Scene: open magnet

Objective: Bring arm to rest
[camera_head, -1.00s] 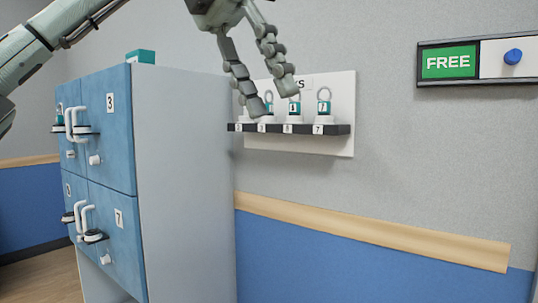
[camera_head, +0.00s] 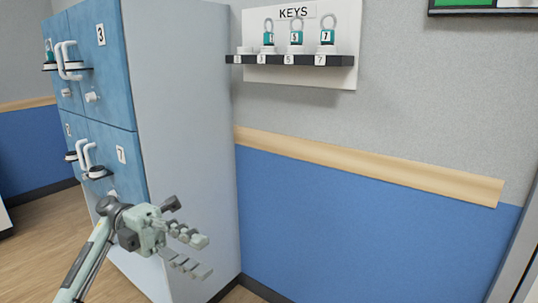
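My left arm comes in from the lower left, and its gripper (camera_head: 207,256) hangs low in front of the locker's grey side. Its fingers point right and are spread apart, with nothing between them. It touches no key or door that I can see. The blue locker cabinet (camera_head: 185,120) stands at left, with door 3 (camera_head: 105,55) above door 7 (camera_head: 115,165), both shut. My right gripper is not in view.
A wooden rail (camera_head: 370,165) runs along the wall above a blue lower panel (camera_head: 370,225). A dark-framed sign (camera_head: 480,11) is cut off at the top right. Wooden floor (camera_head: 35,245) shows at lower left. The space right of my gripper is clear.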

